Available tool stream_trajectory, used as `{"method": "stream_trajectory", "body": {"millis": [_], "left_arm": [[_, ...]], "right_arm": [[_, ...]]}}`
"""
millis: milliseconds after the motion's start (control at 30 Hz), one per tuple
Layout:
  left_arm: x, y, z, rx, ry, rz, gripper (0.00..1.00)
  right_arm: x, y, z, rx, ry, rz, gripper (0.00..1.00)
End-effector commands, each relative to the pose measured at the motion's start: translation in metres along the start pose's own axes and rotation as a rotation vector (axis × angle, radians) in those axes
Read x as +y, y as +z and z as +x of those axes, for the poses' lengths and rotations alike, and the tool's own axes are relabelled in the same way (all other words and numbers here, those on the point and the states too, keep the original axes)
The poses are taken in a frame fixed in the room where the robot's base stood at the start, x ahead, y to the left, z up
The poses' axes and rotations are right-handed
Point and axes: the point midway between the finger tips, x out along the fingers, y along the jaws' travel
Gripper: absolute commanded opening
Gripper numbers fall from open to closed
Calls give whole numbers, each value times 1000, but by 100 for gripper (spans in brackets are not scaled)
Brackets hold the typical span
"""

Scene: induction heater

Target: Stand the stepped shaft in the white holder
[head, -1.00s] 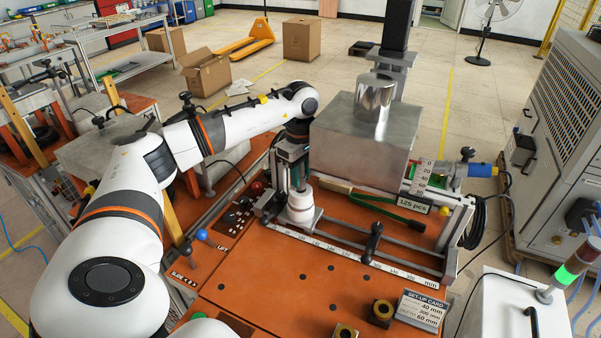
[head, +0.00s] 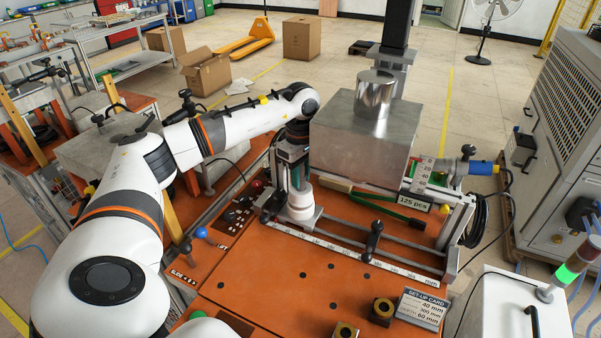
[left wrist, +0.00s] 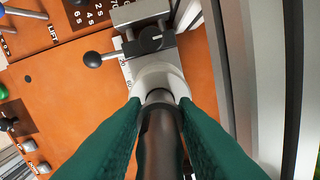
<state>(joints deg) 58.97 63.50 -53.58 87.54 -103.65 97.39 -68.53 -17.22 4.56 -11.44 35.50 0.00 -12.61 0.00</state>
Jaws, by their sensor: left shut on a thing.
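My left gripper (head: 298,181) points down over the white holder (head: 300,205) on the orange bench, at the left end of the scale rail. In the left wrist view its green fingers are shut on the dark stepped shaft (left wrist: 160,135), which runs between them toward the holder (left wrist: 160,77). The shaft looks upright and lined up with the holder's opening. Its lower end meets or overlaps the opening; I cannot tell how deep it sits. In the head view the fingers mostly hide the shaft. My right gripper is not in view.
A large metal box (head: 362,143) with a steel cylinder (head: 373,95) stands close right of the gripper. A black clamp handle (head: 374,238) rises by the rail. A set-up card (head: 420,309) and brass blocks lie in front. The bench's middle is mostly clear.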

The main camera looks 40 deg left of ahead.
Motion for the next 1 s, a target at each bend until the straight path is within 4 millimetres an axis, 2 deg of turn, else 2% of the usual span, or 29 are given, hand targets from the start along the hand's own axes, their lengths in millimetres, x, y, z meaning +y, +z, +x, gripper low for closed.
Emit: {"method": "stream_trajectory", "body": {"millis": [700,733,800,867,1000], "left_arm": [[0,0,19,0,0,0,0],[0,0,18,0,0,0,31],[0,0,18,0,2,0,42],[0,0,19,0,3,0,51],[1,0,20,0,5,1,51]], "right_arm": [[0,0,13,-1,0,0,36],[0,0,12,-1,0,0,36],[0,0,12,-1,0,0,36],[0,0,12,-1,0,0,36],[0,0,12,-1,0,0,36]]}}
